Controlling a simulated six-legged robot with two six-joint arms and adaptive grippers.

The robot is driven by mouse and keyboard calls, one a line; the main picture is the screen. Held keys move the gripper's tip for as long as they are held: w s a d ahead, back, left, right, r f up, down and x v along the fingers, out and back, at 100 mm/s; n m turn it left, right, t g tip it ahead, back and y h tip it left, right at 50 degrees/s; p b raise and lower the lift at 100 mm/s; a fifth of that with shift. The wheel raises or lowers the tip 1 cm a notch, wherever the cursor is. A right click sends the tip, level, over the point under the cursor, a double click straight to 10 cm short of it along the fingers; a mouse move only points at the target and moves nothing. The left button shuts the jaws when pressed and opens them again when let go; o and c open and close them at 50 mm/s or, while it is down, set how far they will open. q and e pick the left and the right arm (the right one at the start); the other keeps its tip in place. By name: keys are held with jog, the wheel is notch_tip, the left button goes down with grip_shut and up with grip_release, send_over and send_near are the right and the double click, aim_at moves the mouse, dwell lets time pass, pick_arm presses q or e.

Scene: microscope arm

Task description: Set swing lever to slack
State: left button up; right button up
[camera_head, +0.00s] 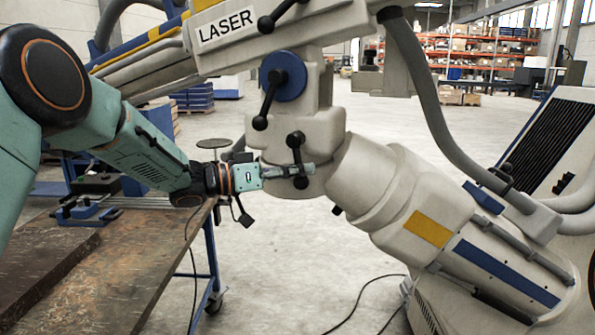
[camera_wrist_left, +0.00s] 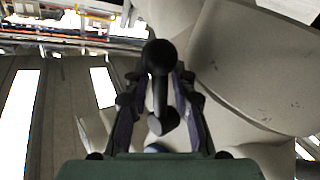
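A black ball-ended lever (camera_head: 297,152) sits on the lower front of the pale microscope arm (camera_head: 320,115). It stands near upright, one ball at the top and one at the bottom. My left gripper (camera_head: 303,171) reaches it from the left, its fingers across the lever's lower part. In the left wrist view, the lever (camera_wrist_left: 159,90) stands between the two fingers of my left gripper (camera_wrist_left: 158,88), with a gap seen on both sides. The gripper looks open around it; contact is not clear. No label shows which lever is the swing lever. My right gripper is out of view.
Another black lever (camera_head: 268,100) on a blue disc (camera_head: 283,76) is just above. A thick grey hose (camera_head: 430,100) hangs at right. A brown workbench (camera_head: 120,260) with a vise fills the lower left. Open floor (camera_head: 290,270) lies below the arm.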

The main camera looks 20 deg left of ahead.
pick_arm(q)
jog(key=shift+w+f, duration=0.1)
jog(key=shift+w, duration=0.05)
jog(key=shift+c, duration=0.2)
jog(key=shift+d, duration=0.15)
jog(key=shift+c, duration=0.7)
grip_shut()
